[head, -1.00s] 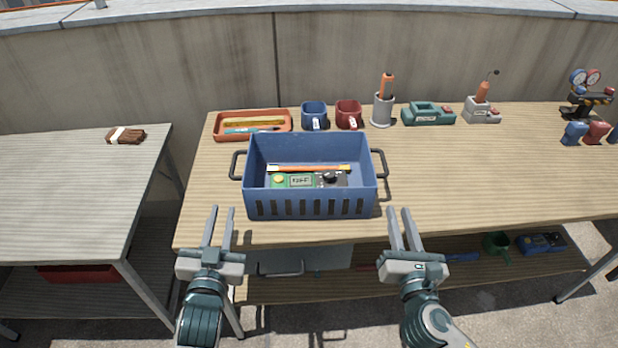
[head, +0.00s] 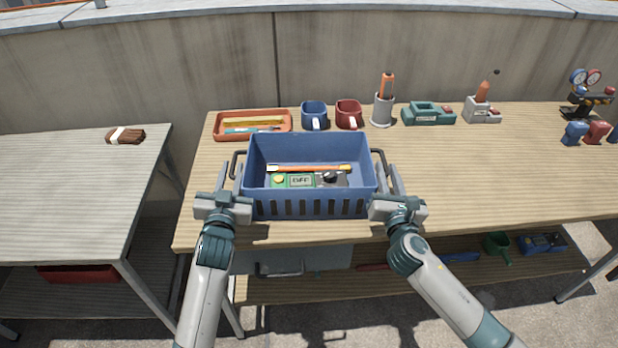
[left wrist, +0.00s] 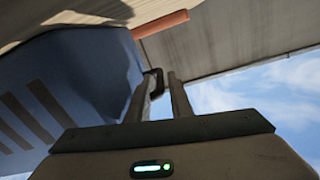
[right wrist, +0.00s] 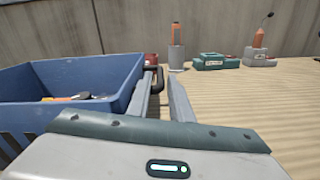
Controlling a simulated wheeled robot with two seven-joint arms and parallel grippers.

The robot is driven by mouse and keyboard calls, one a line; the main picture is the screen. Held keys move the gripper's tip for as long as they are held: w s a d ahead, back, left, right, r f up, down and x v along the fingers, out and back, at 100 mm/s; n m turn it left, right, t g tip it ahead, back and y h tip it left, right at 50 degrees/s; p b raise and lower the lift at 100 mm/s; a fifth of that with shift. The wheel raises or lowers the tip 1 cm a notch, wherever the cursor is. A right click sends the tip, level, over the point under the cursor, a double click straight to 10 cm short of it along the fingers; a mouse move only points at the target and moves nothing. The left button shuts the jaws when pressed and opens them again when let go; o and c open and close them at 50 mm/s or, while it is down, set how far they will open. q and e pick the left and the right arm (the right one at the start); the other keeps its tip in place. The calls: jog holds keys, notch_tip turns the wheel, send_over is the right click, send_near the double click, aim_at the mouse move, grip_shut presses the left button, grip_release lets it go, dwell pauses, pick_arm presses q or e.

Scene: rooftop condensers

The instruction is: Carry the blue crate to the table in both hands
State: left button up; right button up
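The blue crate (head: 310,207) stands on the wooden workbench (head: 480,185) with a dark handle on each side. A green meter (head: 298,181) and an orange-handled tool (head: 310,169) lie inside it. My left gripper (head: 229,170) is open, with its fingers on either side of the left handle (head: 236,160). My right gripper (head: 387,170) is open, with its fingers about the right handle (head: 380,157). The wrist views show the left handle (left wrist: 158,76) and the right handle (right wrist: 158,72) near the fingertips, with gaps between the fingers. A separate, lighter table (head: 70,190) stands at the left.
A gap separates the tables.

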pick_arm(q)
jog(key=shift+w, duration=0.55)
pick_arm(e)
jog(key=shift+w, duration=0.55)
pick_arm(q)
jog(key=shift+c, duration=0.5)
pick_arm(e)
jog(key=shift+c, duration=0.5)
pick_arm(q)
grip_shut()
pick_arm(e)
grip_shut()
pick_arm(q)
jog(key=shift+r, duration=0.2)
pick_arm(e)
jog(key=shift+r, duration=0.15)
